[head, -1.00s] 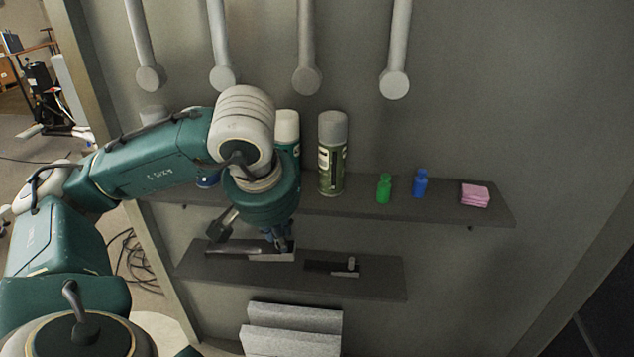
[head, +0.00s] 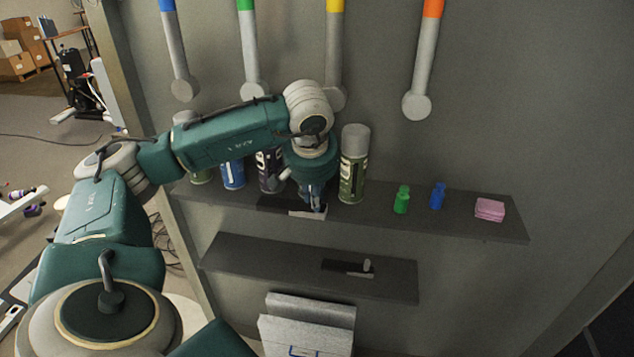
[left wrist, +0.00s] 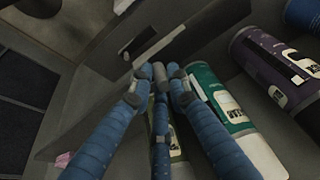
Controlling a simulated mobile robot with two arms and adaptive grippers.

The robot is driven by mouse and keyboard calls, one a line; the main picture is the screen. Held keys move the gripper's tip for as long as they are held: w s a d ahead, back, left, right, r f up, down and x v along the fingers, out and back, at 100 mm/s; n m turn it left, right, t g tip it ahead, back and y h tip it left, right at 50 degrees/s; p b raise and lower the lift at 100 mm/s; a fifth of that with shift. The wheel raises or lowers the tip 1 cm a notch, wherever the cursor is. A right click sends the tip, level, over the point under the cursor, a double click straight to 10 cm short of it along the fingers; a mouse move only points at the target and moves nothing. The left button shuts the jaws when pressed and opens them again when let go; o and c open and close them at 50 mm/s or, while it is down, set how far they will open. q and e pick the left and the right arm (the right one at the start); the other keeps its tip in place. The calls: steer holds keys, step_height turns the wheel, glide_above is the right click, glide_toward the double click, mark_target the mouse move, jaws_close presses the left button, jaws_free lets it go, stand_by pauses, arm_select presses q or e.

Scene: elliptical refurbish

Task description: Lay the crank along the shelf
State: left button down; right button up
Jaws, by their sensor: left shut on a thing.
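My left gripper (head: 314,208) is shut on a crank (head: 306,214), a flat bar with a dark part and a pale part. It holds the crank level with the front of the upper shelf (head: 455,224); I cannot tell whether it touches. In the left wrist view, my blue fingers (left wrist: 158,78) close together at a pale bar, with little of the crank clear. A second dark and pale piece with a knob (head: 348,268) lies on the lower shelf (head: 235,262). My right gripper is not in view.
Several spray cans stand along the back of the upper shelf, including an olive one (head: 354,175). Right of them are a green bottle (head: 401,201), a blue bottle (head: 437,197) and pink cloths (head: 489,209). The lower shelf is bare left of its piece.

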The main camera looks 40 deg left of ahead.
arm_select(q)
steer(key=shift+w+a+r, duration=0.2)
steer(key=shift+w+a, duration=0.25)
steer(key=shift+w, duration=0.05)
steer(key=shift+w+a+r+p, duration=0.1)
steer(key=shift+w+a+p, duration=0.35)
steer(key=shift+w, duration=0.1)
steer(key=shift+w+a+p, duration=0.3)
steer(key=shift+w+p, duration=0.15)
steer(key=shift+w, duration=0.1)
steer(key=shift+p+x, duration=0.5)
steer(key=shift+x, duration=0.35)
steer(key=c, duration=1.7)
jaws_free()
steer(key=shift+s+d+f, duration=0.1)
steer(key=shift+f, duration=0.2)
steer(key=shift+o, duration=0.3)
steer(key=shift+r, duration=0.1)
